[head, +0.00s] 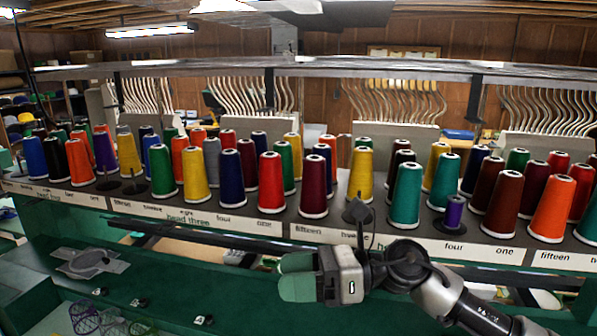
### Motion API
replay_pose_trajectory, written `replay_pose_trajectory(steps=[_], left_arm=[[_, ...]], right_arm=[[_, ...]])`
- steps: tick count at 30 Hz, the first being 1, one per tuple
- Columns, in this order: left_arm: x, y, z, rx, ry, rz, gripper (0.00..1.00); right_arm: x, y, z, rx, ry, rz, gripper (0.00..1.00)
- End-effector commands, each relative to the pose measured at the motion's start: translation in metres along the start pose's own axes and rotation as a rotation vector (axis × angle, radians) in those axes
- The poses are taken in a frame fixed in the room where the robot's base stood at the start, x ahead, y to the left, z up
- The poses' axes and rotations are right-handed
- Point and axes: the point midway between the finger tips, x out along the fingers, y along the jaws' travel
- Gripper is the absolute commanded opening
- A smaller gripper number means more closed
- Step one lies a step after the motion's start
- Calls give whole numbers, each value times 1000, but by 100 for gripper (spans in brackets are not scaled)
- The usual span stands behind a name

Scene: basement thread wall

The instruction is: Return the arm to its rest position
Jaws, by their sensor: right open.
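My right gripper (293,276) is in front of the thread shelf, near the middle of the view. Its arm comes in from the lower right, and its green-padded fingers point left. The gripper is open, and I see nothing between the fingers. It is below the label strip and apart from the thread cones. The wrist and forearm hide part of the rail and green panel behind them. My left gripper is not in view.
Rows of coloured thread cones, such as an orange one (553,209), stand on the labelled shelf (400,240). A small purple spool (454,212) stands among them. A dark rail (190,235) runs below the shelf. A grey plate (88,263) lies at the left.

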Motion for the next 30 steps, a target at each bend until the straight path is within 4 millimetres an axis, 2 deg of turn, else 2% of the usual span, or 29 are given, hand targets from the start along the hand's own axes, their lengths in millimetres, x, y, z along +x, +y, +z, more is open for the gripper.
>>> replay_pose_trajectory(steps=[2,5,8,11,14,17,18,21,24,25,30], left_arm=[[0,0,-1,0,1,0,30],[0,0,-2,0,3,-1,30],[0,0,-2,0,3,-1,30],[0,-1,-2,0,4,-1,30],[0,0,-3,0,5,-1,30],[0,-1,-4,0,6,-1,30],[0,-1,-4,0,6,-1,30],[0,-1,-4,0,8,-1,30],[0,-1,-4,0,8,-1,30],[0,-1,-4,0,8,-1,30],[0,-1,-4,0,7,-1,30]], right_arm=[[10,7,2,204,-241,-13,64],[1,3,5,484,-537,-62,64],[-22,-10,-6,790,-819,-132,64],[-54,-25,-38,1108,-1088,-228,64],[-90,-32,-89,1430,-1345,-351,64],[-123,-26,-155,1743,-1588,-507,64],[-135,-18,-182,1857,-1677,-576,64],[-156,10,-242,2093,-1864,-747,64],[-168,40,-285,2252,-1996,-899,64],[-171,48,-295,-2205,1954,906,64],[-182,96,-339,-1978,1755,938,64]])
